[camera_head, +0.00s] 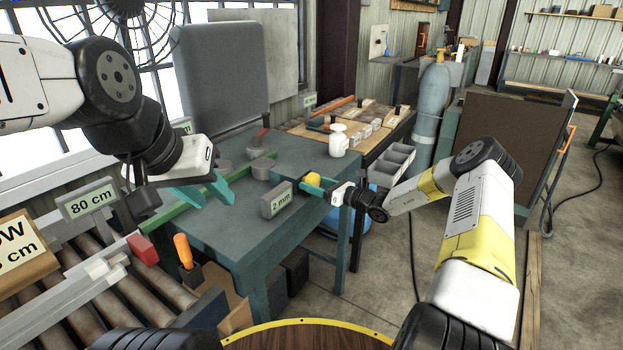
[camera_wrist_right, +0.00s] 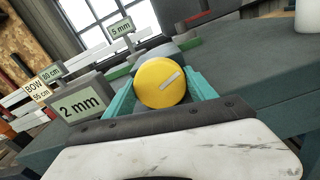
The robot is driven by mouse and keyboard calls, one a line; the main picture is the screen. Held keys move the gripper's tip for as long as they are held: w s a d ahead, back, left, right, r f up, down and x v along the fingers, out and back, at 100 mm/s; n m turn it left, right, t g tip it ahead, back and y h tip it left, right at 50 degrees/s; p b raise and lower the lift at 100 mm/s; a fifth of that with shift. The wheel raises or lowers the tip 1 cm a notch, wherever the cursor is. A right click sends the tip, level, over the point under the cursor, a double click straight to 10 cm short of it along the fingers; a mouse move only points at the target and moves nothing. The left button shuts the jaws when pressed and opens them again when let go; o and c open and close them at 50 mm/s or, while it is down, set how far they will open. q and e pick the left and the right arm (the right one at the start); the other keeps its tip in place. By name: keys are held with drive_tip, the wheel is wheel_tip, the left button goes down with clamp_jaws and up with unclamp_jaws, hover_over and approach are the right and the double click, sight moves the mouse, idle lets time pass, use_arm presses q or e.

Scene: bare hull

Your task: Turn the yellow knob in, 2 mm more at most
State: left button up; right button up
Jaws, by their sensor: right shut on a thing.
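The yellow knob (camera_head: 312,179) is a round disc at the right side of the teal bench, by the "2 mm" sign (camera_head: 277,200). It fills the middle of the right wrist view (camera_wrist_right: 158,90), with a pale slanted mark on its face. My right gripper (camera_head: 321,187) is shut on the knob; its teal fingers stand on either side of it in the wrist view (camera_wrist_right: 162,82). My left gripper (camera_head: 204,193) is over the bench's left part with its teal fingers apart, empty. It overlaps the long green bar in the picture; I cannot tell whether they touch.
The long green bar (camera_head: 160,219) crosses the teal bench (camera_head: 225,238). A "5 mm" sign (camera_wrist_right: 120,28) stands behind the knob. A white jar (camera_head: 338,141) stands at the bench's back right. Rollers and an "80 cm" sign (camera_head: 90,200) lie left. Grey bins (camera_head: 390,165) stand beyond my right gripper.

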drive_tip(key=shift+d+m, duration=0.1)
drive_tip(key=shift+m, duration=0.5)
drive_tip(key=o, duration=1.4)
drive_tip(key=shift+v, duration=3.85)
